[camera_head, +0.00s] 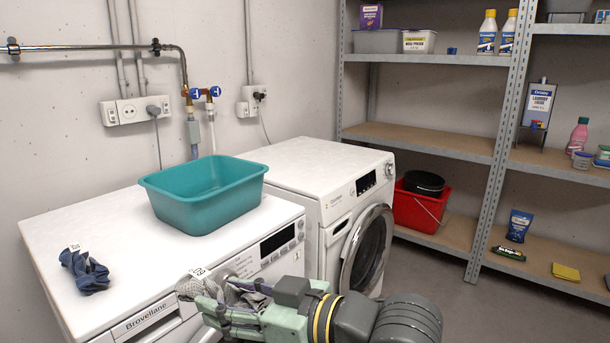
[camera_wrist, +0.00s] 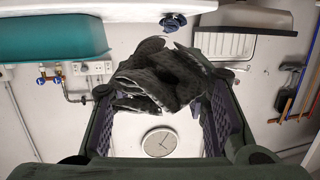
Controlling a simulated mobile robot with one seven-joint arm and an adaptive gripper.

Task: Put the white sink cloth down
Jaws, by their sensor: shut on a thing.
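My gripper (camera_head: 215,300) is shut on a bunched cloth (camera_head: 187,288). The cloth looks grey, with a white label on it, and the fingers hide part of it. In the wrist view the cloth (camera_wrist: 160,75) looks dark and crumpled between the two fingers of my gripper (camera_wrist: 160,98). The gripper is in front of the left washing machine (camera_head: 110,238), near its front panel. In the head view it overlaps the machine's front edge; I cannot tell the exact gap. No sink shows in the head view, but a white basin (camera_wrist: 225,46) shows in the wrist view.
A teal tub (camera_head: 205,192) stands at the back right of the left machine's top. A dark blue cloth (camera_head: 85,270) lies at its left. The top between them is clear. A second washer (camera_head: 315,170) stands to the right. A red bucket (camera_head: 418,212) is on the shelf.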

